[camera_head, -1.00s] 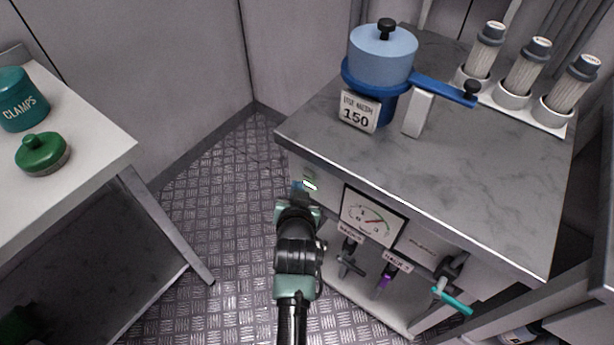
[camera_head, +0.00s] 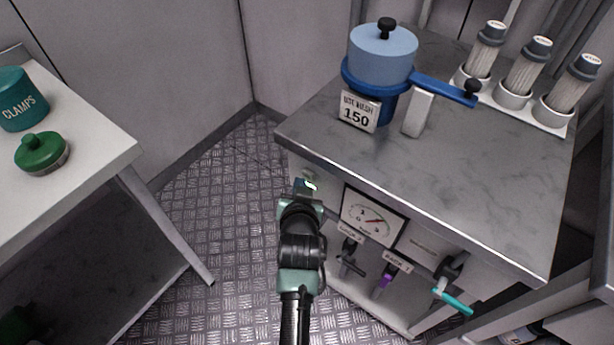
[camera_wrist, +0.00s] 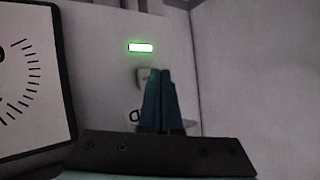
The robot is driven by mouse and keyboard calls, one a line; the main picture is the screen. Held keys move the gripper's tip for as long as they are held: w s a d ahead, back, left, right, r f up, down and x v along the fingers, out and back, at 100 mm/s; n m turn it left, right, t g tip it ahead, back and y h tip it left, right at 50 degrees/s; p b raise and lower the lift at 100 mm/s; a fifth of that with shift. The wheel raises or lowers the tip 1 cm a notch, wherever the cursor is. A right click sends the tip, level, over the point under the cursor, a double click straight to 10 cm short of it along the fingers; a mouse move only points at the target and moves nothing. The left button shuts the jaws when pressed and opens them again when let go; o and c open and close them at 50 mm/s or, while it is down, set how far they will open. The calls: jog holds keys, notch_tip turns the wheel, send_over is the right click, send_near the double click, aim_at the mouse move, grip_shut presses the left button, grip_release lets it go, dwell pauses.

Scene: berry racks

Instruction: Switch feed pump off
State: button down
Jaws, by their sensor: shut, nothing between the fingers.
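The pump panel is the left end of the cabinet front, beside the dial. A lit green indicator (camera_wrist: 141,47) shows on it in the wrist view, and it is also a small bright spot in the head view (camera_head: 311,185). Below the light is a small grey switch (camera_wrist: 142,74), partly hidden by my fingers, so its position is unclear. My gripper (camera_wrist: 160,72) is shut and empty, its tips in front of the panel at the switch's right edge; I cannot tell if they touch. In the head view my gripper (camera_head: 302,184) is at the cabinet's left front corner.
The pressure gauge (camera_head: 371,217) is right of the panel. Several valve handles, including a purple one (camera_head: 384,280) and a teal one (camera_head: 457,303), are below and to the right. The cabinet top (camera_head: 450,165) overhangs above. A white table (camera_head: 75,165) stands left; floor between is clear.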

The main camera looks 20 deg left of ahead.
jog(key=shift+w+d, duration=0.2)
jog(key=shift+w, duration=0.25)
dwell(0.6)
jog(key=shift+s, duration=0.1)
jog(key=shift+s+a+p, duration=0.35)
jog(key=shift+s+p, duration=0.15)
jog(key=shift+s, duration=0.3)
jog(key=s+a+p, duration=0.2)
jog(key=s+p, duration=0.1)
jog(key=s, duration=0.2)
jog(key=shift+s, duration=0.35)
